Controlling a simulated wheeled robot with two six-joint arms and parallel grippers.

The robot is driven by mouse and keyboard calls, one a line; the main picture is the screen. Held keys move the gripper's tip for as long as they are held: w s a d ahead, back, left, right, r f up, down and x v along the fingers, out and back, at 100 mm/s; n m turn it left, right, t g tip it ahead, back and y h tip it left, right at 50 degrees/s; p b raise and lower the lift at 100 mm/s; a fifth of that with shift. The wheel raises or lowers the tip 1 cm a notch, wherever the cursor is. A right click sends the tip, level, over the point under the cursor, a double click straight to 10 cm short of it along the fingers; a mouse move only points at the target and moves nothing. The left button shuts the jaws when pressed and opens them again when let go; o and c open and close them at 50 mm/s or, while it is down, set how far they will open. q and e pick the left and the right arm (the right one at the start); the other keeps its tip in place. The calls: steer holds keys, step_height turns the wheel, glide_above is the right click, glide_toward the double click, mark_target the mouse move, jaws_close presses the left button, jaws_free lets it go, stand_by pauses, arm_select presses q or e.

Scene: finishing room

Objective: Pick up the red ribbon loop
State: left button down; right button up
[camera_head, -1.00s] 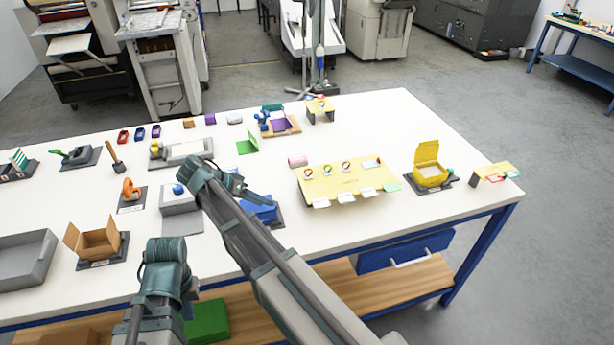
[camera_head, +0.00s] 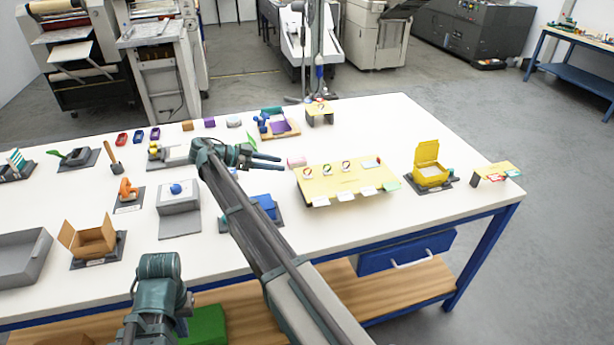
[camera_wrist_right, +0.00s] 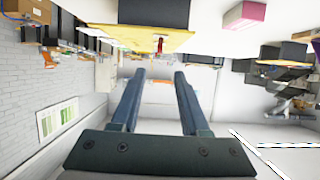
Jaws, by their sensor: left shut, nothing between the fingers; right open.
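A yellow board (camera_head: 345,187) stands on the table, right of centre. Several small loop shapes sit along its back part. The leftmost loop (camera_head: 308,172) looks reddish, but it is too small to be sure of its form. In the right wrist view, a small red thing (camera_wrist_right: 160,45) shows against the yellow board, beyond the fingertips. My right gripper (camera_head: 281,163) is open and empty, just left of the board, its fingers pointing right toward the board's back left corner. My left gripper (camera_head: 187,305) is shut and empty at the table's front edge.
A pink roll (camera_head: 296,161) lies close to my right fingertips, left of the board. A blue box (camera_head: 264,204) stands below my right arm. A yellow open box (camera_head: 429,170) stands to the right. White tags hang along the board's front edge.

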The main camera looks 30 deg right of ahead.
mark_target(308, 170)
steer(key=shift+b+x, duration=1)
steer(key=shift+x, duration=2.35)
steer(key=shift+f, duration=0.15)
steer(key=b+x, duration=0.1)
steer(key=x, duration=0.1)
steer(key=b+x, duration=0.1)
steer(key=x, duration=0.1)
steer(key=shift+s+d+f+b, duration=0.15)
steer(key=shift+d+f+b, duration=0.15)
steer(key=shift+f, duration=0.2)
steer(key=shift+d, duration=0.1)
steer(key=shift+r, duration=0.1)
jaws_close()
